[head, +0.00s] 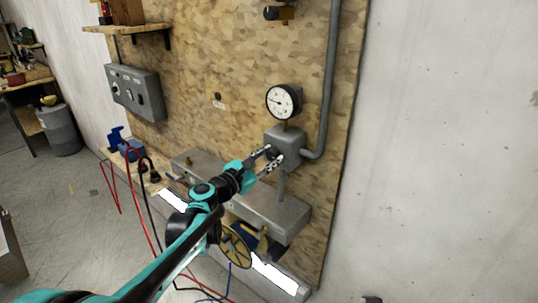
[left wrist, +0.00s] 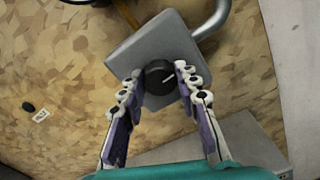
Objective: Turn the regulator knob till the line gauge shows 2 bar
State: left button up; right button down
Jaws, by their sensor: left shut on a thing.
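The line gauge (head: 283,101) is a round white dial with a black rim, mounted above a grey regulator box (head: 291,150) on the chipboard panel. Its needle shows, but the numbers are too small to read. The regulator knob (left wrist: 160,77) is black and round with a pale pointer line slanting toward the upper right in the left wrist view. It sits on the front of the regulator box (left wrist: 150,45). My left gripper (head: 268,158) is at the box, its two fingers on either side of the knob and shut on it. My right gripper is not in view.
A grey pipe (head: 328,80) runs up from the box's right side. A long grey metal housing (head: 275,210) lies below it. A grey switch box (head: 134,91) hangs at left under a wooden shelf (head: 125,28). Red and black cables (head: 150,215) hang near my left arm.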

pick_arm(q)
jog(key=o, duration=1.2)
jog(key=shift+c, duration=0.2)
jog(key=v, duration=1.2)
jog(key=shift+s+d, duration=0.1)
